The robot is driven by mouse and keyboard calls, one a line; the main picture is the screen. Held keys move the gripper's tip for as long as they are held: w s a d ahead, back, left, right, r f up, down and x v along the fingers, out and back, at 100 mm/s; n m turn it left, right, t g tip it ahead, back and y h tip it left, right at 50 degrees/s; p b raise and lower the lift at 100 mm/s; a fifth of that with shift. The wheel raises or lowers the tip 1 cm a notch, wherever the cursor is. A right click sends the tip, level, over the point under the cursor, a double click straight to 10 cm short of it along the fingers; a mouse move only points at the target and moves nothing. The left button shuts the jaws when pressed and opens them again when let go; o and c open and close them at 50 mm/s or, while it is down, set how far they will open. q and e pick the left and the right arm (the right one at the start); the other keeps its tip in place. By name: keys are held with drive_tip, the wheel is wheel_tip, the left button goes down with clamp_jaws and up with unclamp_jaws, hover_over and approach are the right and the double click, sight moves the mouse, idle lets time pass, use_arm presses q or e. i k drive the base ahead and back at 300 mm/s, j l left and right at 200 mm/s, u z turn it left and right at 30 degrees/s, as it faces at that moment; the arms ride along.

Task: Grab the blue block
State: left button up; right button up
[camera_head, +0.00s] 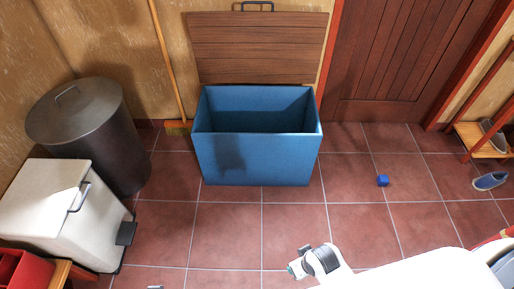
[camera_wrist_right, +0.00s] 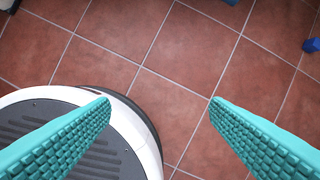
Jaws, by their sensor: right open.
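The blue block (camera_head: 383,180) is a small cube on the red tiled floor, right of the blue chest and in front of the wooden door. My right gripper (camera_head: 296,268) is near the bottom middle of the head view, well left of and nearer than the block. In the right wrist view its teal fingers (camera_wrist_right: 162,105) are wide apart with only floor and my own base between and below them. Blue pieces show at that view's top and right edges; I cannot tell whether either is the block. My left gripper does not show clearly.
An open blue chest (camera_head: 255,158) stands against the wall. A dark metal bin (camera_head: 95,130), a white pedal bin (camera_head: 60,205) and a broom (camera_head: 168,60) are at left. A shoe rack (camera_head: 485,140) and a blue shoe (camera_head: 490,181) are at right. Floor around the block is clear.

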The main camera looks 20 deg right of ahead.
sight(382, 180)
drive_tip(key=z, duration=2.05)
drive_tip(key=i+j+z, duration=0.2)
drive_tip(key=z, duration=0.25)
drive_tip(key=i+j+z, duration=0.3)
drive_tip(key=z, duration=0.2)
